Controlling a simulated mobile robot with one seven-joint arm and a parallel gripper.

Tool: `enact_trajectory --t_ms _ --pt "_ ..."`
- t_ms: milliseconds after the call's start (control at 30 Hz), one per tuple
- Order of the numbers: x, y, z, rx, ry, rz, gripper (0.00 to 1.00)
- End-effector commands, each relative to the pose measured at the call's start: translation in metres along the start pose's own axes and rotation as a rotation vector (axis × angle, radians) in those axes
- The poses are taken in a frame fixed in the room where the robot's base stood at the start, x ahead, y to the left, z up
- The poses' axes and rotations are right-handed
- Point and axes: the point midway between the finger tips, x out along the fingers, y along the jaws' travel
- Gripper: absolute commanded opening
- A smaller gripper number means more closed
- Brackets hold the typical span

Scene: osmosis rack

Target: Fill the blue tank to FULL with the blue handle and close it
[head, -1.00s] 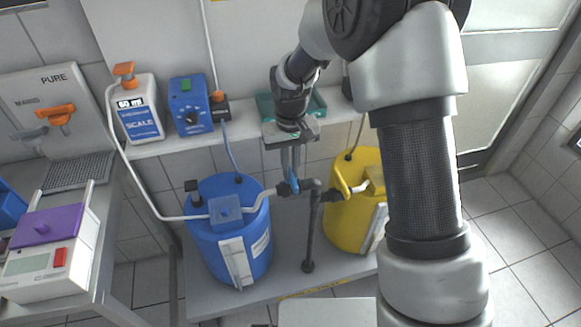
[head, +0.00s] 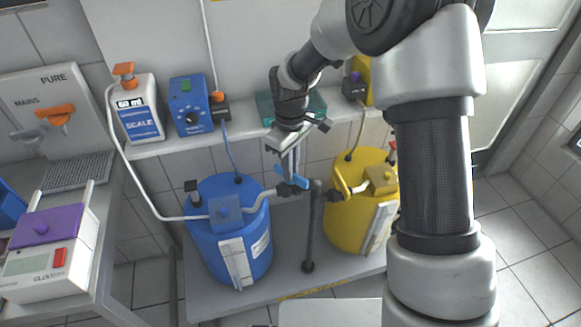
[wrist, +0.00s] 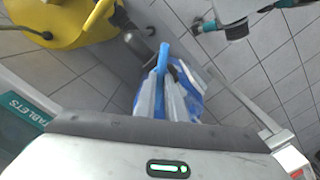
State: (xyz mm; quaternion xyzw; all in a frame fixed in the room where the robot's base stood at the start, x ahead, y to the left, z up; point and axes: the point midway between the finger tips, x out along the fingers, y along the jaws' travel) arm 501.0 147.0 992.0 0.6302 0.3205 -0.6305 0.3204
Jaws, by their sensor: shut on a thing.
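The blue tank (head: 204,248) stands on the low shelf, with a white gauge strip on its front; I cannot read a level on it. The blue handle (head: 281,173) sits on the dark pipe valve to the right of the tank's top. My gripper (head: 290,176) reaches down from above and is shut on the blue handle. In the wrist view the handle (wrist: 163,56) sticks out between the fingertips of my gripper (wrist: 160,85). The handle lies slanted across the pipe in the head view. The fingers hide part of it.
A yellow tank (head: 350,220) stands right of the dark upright pipe (head: 312,235). A shelf above holds a scale bottle (head: 138,112), a blue pump box (head: 190,108) and a teal box (head: 265,108). A side table with a purple-lidded device (head: 45,228) is at the left.

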Motion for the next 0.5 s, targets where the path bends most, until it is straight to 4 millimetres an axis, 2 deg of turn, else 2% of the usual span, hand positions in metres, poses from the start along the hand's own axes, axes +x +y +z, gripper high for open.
enact_trajectory --t_ms 500 --pt "-0.0023 0.0005 0.0 -0.49 0.001 0.001 0.0"
